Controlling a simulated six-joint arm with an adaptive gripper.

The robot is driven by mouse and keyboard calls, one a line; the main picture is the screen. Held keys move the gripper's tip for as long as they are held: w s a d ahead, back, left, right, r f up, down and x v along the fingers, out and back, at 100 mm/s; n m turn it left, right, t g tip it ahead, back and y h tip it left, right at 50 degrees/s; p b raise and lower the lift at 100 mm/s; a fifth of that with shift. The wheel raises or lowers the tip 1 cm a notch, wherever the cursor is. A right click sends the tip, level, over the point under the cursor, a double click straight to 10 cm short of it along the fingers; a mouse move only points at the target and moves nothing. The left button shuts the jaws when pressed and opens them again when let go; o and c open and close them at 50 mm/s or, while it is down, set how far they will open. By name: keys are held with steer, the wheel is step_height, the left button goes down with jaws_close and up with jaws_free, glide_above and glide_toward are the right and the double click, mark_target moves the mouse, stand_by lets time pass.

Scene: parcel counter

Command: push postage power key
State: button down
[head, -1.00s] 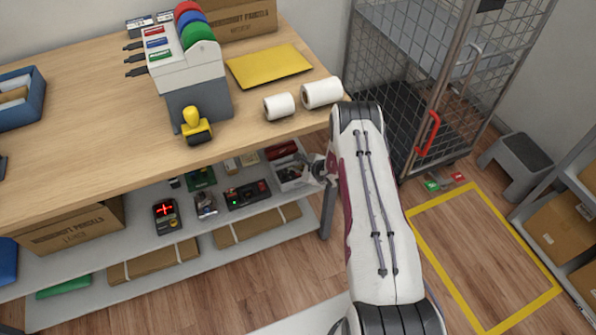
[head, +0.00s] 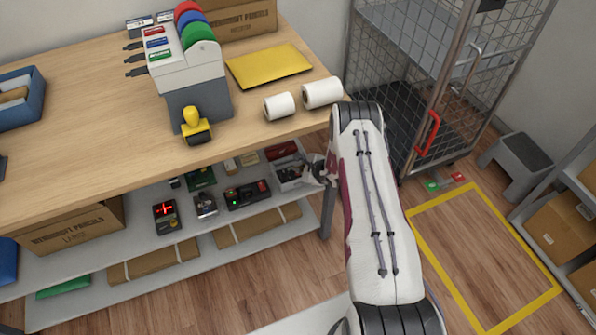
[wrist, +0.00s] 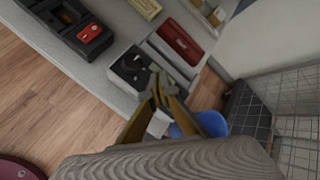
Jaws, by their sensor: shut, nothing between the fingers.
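My gripper (head: 316,171) is shut and empty at the right end of the shelf under the counter. In the wrist view its fingertips (wrist: 158,94) are together, over or close to the lower edge of a light grey unit with a black face (wrist: 130,66). That unit also shows in the head view (head: 288,174), partly hidden by my gripper. To its left is a black device with a red key (wrist: 89,33), also in the head view (head: 247,195). I cannot tell which part is the postage power key, or whether the fingertips touch the unit.
A dark red box (wrist: 180,42) lies beside the grey unit. A black device with a red display (head: 166,216) stands farther left on the shelf. The counter edge overhangs the shelf. A wire cage trolley (head: 400,95) stands at right.

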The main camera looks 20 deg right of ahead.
steer(key=shift+f, duration=0.45)
stand_by(0.3)
steer(key=shift+r, duration=0.55)
stand_by(0.4)
steer(key=shift+r, duration=2.9)
